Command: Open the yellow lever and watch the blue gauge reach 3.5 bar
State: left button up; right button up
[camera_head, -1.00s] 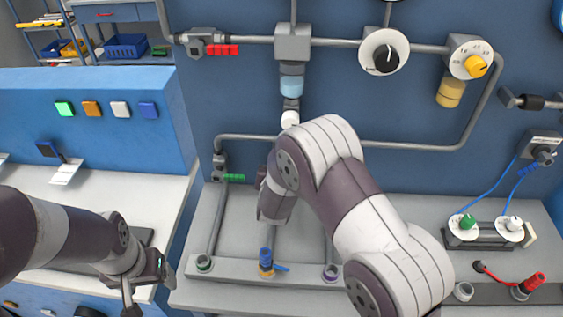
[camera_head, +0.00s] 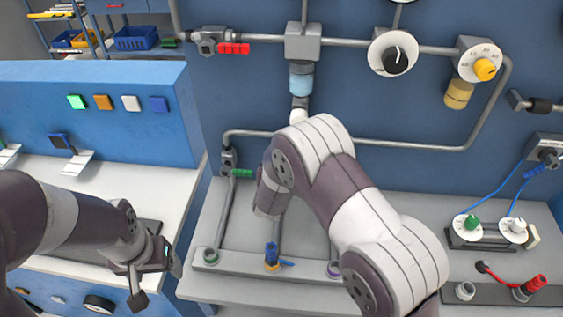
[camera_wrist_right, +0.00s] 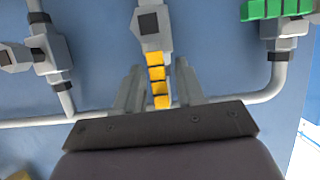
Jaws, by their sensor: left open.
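The yellow lever (camera_wrist_right: 158,80) shows in the right wrist view, a row of yellow segments below a grey valve body (camera_wrist_right: 152,25). My right gripper (camera_wrist_right: 158,92) is open, with one finger on each side of the lever and visible gaps between. In the head view my right arm hides the right gripper and the lever. My left gripper (camera_head: 155,272) is open and empty at the lower left, over the white counter's edge.
A green lever (camera_wrist_right: 276,9) is close on the right in the wrist view. A red lever (camera_head: 234,48) and a yellow-knobbed dial (camera_head: 480,60) are on the wall pipe. A blue-handled valve (camera_head: 272,255) stands on the bench. Two knobs with blue cables (camera_head: 490,232) are at right.

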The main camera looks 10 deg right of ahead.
jog(key=b+v, duration=0.1)
jog(key=v, duration=1.1)
jog(key=shift+s+a, duration=0.2)
jog(key=shift+s, duration=0.1)
jog(key=s+d+n+g+y, duration=0.1)
jog(key=s+d+g, duration=0.4)
jog(key=s, duration=0.3)
jog(key=s+d+n+g+y, duration=0.2)
jog(key=s+d+g, duration=0.3)
jog(key=s, duration=0.4)
jog(key=shift+d+f+g+y, duration=0.3)
jog(key=shift+d+f+g, duration=0.15)
jog(key=shift+g, duration=0.25)
dwell(1.0)
